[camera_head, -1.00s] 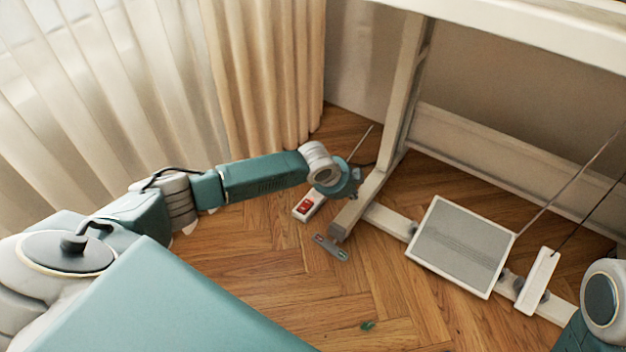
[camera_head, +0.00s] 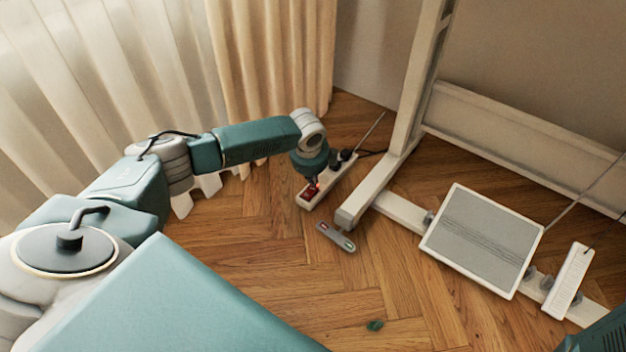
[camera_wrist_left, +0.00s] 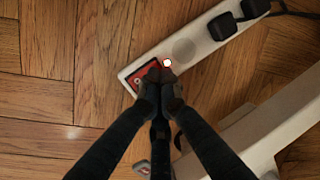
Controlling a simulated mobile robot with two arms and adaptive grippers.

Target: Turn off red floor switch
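The red floor switch (camera_head: 308,193) is set in the near end of a white power strip (camera_head: 340,178) on the wooden floor. My left gripper (camera_head: 314,182) points down right over the switch and partly hides it. In the left wrist view the two fingertips (camera_wrist_left: 160,80) are together with nothing between them, at the right part of the red switch (camera_wrist_left: 140,79). A small bright spot shows beside the tips. Whether they touch or press the switch I cannot tell. My right gripper is out of view.
Black plugs (camera_wrist_left: 222,25) sit in the strip's far end. A white table leg (camera_head: 385,175) stands close on the right. A small grey bar (camera_head: 336,237) lies on the floor nearby, and a white-framed panel (camera_head: 482,240) is further right. Curtains (camera_head: 270,70) hang behind.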

